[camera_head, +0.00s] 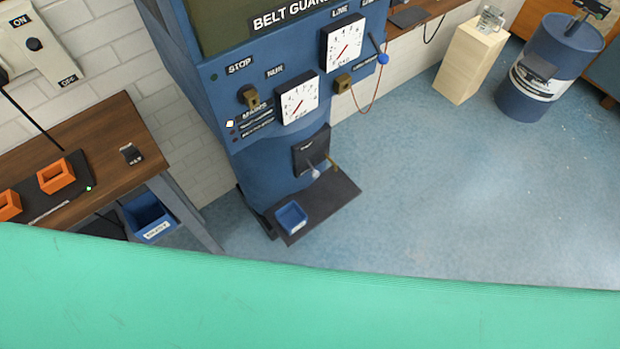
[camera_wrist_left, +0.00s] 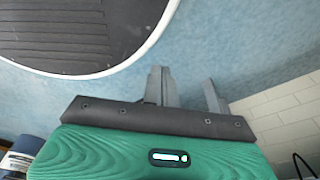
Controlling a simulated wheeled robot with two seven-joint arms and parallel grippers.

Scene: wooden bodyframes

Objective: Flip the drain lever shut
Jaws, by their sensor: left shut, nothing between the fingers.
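A short lever with a pale grey knob (camera_head: 315,173) stands out from a small dark plate (camera_head: 311,151) low on the blue machine (camera_head: 262,172). It looks like the drain lever, but the plate's label is too small to read. A brass spout (camera_head: 332,164) is beside it, above a dark shelf (camera_head: 335,200). My right gripper is in neither view.
A blue tray (camera_head: 291,217) sits on the shelf. A workbench (camera_head: 95,130) is at the left. A pale wooden pedestal (camera_head: 470,60) and a blue drum (camera_head: 545,65) stand at the back right. Open floor (camera_head: 440,190) lies right of the machine. A green surface hides the foreground.

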